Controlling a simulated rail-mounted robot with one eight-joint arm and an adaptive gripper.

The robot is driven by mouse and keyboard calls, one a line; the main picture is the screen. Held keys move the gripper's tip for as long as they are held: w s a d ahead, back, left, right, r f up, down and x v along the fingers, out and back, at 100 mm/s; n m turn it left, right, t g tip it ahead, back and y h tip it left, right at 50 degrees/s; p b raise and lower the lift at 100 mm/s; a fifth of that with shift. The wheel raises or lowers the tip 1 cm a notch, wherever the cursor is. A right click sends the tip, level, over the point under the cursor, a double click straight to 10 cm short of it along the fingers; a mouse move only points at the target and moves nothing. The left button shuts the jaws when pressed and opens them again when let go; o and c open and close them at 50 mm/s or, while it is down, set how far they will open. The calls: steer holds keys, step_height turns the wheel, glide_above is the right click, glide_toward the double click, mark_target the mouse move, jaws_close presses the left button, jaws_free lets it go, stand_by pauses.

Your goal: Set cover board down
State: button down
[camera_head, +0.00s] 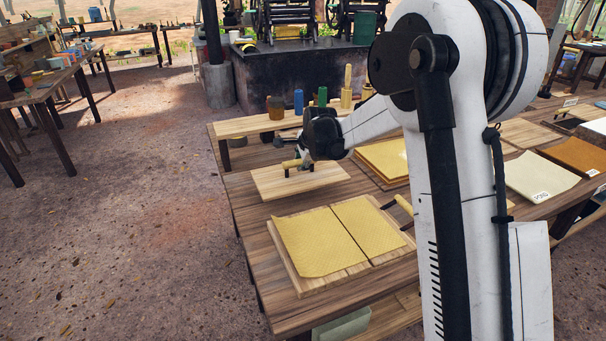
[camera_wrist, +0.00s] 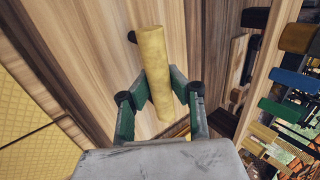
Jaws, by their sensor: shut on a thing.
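The cover board (camera_head: 318,182) is a flat pale wooden board with a light wooden handle (camera_head: 291,163) on top. My gripper (camera_head: 298,167) is shut on the handle, above the board's far part. In the wrist view the handle (camera_wrist: 152,55) runs between the green fingers of my gripper (camera_wrist: 158,93), and the board (camera_wrist: 165,20) fills the area behind it. The board looks level, just above or on the table (camera_head: 245,215); I cannot tell whether it touches.
Two yellow textured sheets (camera_head: 315,243) lie on another board in front of the cover board. Stacked yellow sheets (camera_head: 385,158) lie to the right. Bare table shows at the left edge.

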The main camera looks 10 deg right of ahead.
mark_target(304, 172)
steer(key=w+f, duration=0.1)
steer(key=w+d, duration=0.1)
steer(key=w+d+f, duration=0.1)
steer(key=shift+w+f, duration=0.3)
steer(key=shift+f, duration=1.95)
steer(key=shift+f, duration=0.2)
steer(key=c, duration=1.7)
jaws_free()
steer(key=shift+r, duration=0.1)
